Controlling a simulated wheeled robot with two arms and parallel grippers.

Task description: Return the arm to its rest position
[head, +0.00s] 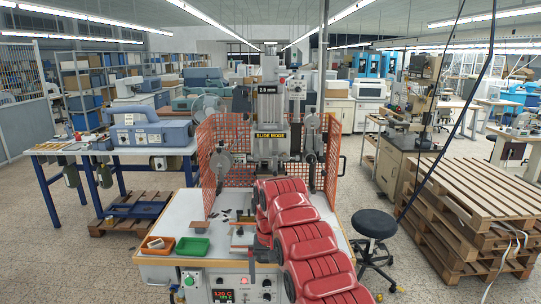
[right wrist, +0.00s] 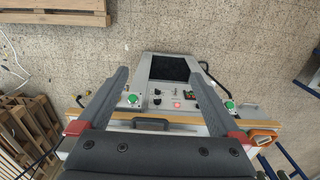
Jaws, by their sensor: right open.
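My right arm, with red padded links (head: 300,240), reaches in from the bottom of the head view over the right side of the press table. My right gripper (head: 265,262) points down at the table's front edge and is partly hidden by the arm. In the right wrist view its two grey fingers (right wrist: 158,72) are spread wide with nothing between them. Below them is the control panel (right wrist: 157,94) with green buttons and a red light. The stamping press (head: 268,110) stands behind the arm. My left gripper is not in view.
The press table (head: 178,218) carries an orange tray (head: 157,245) and a green tray (head: 192,246) at left. An orange mesh guard (head: 222,140) surrounds the press. A black stool (head: 374,224) and stacked pallets (head: 470,200) stand to the right.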

